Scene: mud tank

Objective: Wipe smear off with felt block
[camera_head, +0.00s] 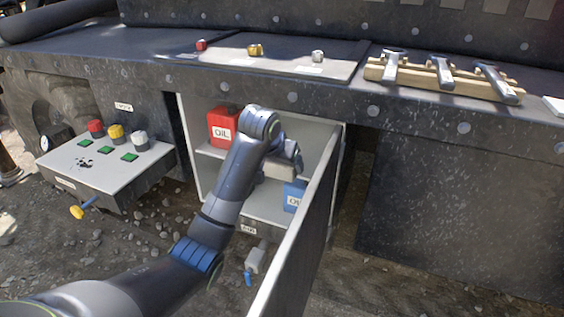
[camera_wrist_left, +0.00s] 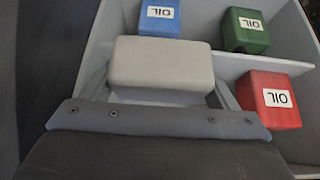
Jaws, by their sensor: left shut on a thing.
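The felt block (camera_wrist_left: 160,68) is a pale grey rounded block between the fingers of my left gripper (camera_wrist_left: 160,92). In the head view my left gripper (camera_head: 287,160) is at the open cabinet, partly hidden by its own arm, with the grey block (camera_head: 277,173) showing below it. A dark smear (camera_head: 84,163) of blotches lies on the sloped top of the grey control box (camera_head: 120,182) at the left, away from the gripper. My right gripper is not in view.
The cabinet (camera_wrist_left: 275,66) holds a red oil can (camera_head: 222,127), a blue one (camera_head: 292,196) and a green one (camera_wrist_left: 245,32). Its open door (camera_head: 300,240) stands out right of my arm. Coloured buttons (camera_head: 116,132) rise from the control box. Hammers (camera_head: 440,72) lie on the bench.

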